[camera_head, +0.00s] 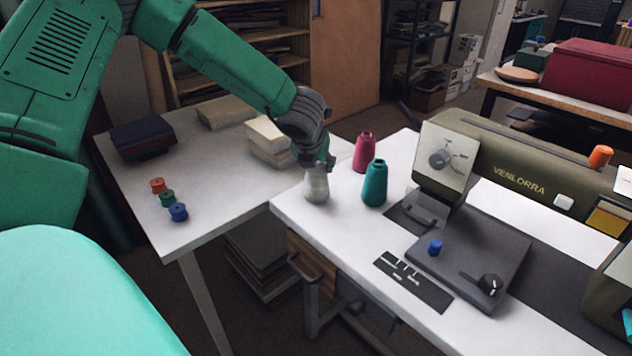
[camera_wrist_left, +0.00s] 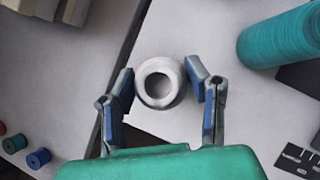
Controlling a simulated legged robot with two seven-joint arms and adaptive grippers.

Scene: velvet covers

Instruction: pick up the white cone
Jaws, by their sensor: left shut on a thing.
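The white cone (camera_head: 317,186) stands upright near the left edge of the sewing table, beside the gap between the two tables. My left gripper (camera_head: 316,164) comes down on it from above and covers its top in the head view. In the left wrist view the cone's round open top (camera_wrist_left: 160,82) sits between the two blue-padded fingers of the left gripper (camera_wrist_left: 160,90), which is shut on it. The cone's base appears at table level. My right gripper is not in view.
A teal cone (camera_head: 375,184) and a pink cone (camera_head: 363,152) stand close to the right. The sewing machine (camera_head: 520,170) stands further right. Small orange, green and blue spools (camera_head: 178,211) and cream stacks (camera_head: 268,140) lie on the left table.

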